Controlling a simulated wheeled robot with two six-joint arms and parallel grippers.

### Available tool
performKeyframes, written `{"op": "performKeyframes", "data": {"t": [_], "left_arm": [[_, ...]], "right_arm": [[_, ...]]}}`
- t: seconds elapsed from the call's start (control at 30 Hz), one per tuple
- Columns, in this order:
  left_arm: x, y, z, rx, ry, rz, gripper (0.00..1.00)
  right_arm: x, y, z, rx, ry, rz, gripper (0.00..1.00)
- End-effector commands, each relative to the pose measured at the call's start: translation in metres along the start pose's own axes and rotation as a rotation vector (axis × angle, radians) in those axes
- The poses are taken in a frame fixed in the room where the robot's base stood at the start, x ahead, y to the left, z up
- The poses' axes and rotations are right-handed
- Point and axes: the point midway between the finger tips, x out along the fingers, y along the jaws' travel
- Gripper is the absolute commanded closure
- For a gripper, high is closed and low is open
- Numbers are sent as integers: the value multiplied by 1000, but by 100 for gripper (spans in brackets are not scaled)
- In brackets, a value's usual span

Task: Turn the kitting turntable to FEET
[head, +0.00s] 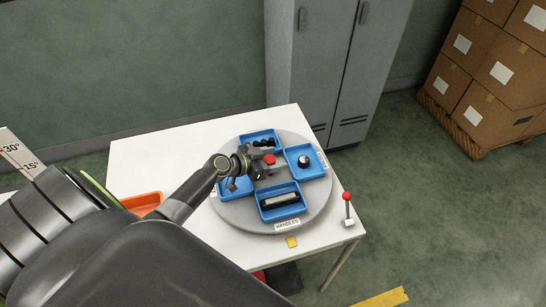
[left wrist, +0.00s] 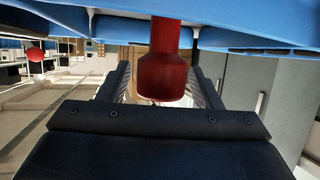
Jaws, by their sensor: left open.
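The round grey turntable (head: 237,213) carries several blue trays around its rim. The front tray (head: 280,212) holds a pale and dark bar, and the label HANDLES (head: 287,225) faces the table's front edge by a yellow marker (head: 291,242). I cannot read a FEET label. A red knob (head: 269,160) stands near the turntable's middle; it also shows in the left wrist view (left wrist: 164,75). My left gripper (head: 264,170) is open at the knob, with the knob between its fingers in the wrist view. Whether they touch it is unclear. My right gripper is out of view.
A red-topped lever (head: 348,208) stands at the white table's (head: 150,155) right corner. An orange tray (head: 143,202) is at left, partly behind my arm. A grey locker (head: 325,65) stands behind the table, and stacked cartons (head: 490,70) are at right.

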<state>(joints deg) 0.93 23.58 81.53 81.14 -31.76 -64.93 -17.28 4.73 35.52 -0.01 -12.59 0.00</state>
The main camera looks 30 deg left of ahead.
Motion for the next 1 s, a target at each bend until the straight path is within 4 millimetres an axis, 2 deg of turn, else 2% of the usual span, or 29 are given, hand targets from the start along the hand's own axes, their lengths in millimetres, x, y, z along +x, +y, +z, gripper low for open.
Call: {"op": "performKeyframes", "data": {"t": [0.23, 0.6, 0.7, 1.0], "left_arm": [[1, 0, 0, -1, 0, 0, 41], [0, 0, 0, -1, 0, 0, 90], [0, 0, 0, -1, 0, 0, 100], [6, 1, -2, -4, 2, -2, 100]], "right_arm": [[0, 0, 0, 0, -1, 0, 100], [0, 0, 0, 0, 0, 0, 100], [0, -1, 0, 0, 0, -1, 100], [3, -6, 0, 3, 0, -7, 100]]}}
